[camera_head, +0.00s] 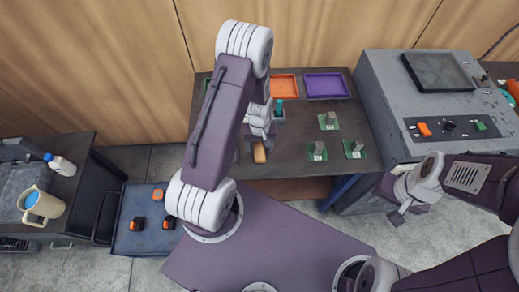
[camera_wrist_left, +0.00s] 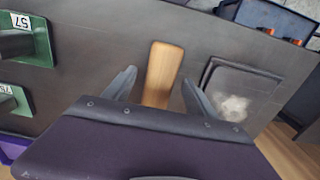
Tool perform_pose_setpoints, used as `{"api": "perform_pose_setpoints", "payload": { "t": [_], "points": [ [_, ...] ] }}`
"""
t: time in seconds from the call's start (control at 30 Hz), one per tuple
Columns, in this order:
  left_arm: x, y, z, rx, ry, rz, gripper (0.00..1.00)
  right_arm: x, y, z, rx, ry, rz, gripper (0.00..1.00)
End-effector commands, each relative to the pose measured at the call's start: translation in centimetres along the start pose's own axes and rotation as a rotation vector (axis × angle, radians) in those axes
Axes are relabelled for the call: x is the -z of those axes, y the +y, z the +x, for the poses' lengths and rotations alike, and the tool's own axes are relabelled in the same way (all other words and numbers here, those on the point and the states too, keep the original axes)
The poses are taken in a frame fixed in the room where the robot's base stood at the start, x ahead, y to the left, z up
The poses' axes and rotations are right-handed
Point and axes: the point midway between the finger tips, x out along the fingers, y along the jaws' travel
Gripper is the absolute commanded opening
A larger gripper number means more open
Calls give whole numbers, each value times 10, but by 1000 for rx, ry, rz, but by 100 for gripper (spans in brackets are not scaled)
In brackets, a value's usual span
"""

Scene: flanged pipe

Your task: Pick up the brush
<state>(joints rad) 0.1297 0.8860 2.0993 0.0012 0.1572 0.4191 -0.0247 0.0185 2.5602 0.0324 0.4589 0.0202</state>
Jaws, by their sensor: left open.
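The brush shows as a light wooden handle (camera_wrist_left: 163,72) on the dark table in the left wrist view. It also shows as a small tan piece (camera_head: 259,153) near the table's front edge in the head view. My left gripper (camera_wrist_left: 160,95) is open, one finger on each side of the handle, with gaps on both sides. The handle's near end is hidden behind my gripper body, so I cannot see bristles. In the head view my left gripper (camera_head: 259,132) is over the table just behind the brush. My right gripper (camera_head: 403,208) hangs right of the table, away from the brush.
A dark square tray (camera_wrist_left: 240,92) with a whitish patch lies close beside the brush. Green numbered plates (camera_head: 318,151) with grey blocks stand to its right. Orange (camera_head: 284,85) and purple (camera_head: 326,84) trays lie at the back. A grey machine (camera_head: 385,100) stands right.

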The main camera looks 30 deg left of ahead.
Motion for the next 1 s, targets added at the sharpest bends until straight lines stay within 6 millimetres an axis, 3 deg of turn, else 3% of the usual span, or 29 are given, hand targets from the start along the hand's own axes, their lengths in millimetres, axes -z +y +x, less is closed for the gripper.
{"api": "perform_pose_setpoints", "payload": {
  "t": [0.1,0.33,0.57,0.83,1.0],
  "points": [
    [0,0,14,0,0,0,65,0,0,-2,0,0,0,36],
    [0,0,16,-1,1,0,65,0,0,-1,0,0,0,36],
    [0,0,16,-1,1,0,1,0,0,-1,0,0,0,36],
    [0,0,15,-1,2,0,0,0,0,-1,0,0,0,36],
    [1,1,2,-2,4,0,0,0,0,2,0,0,0,36]
  ]
}}
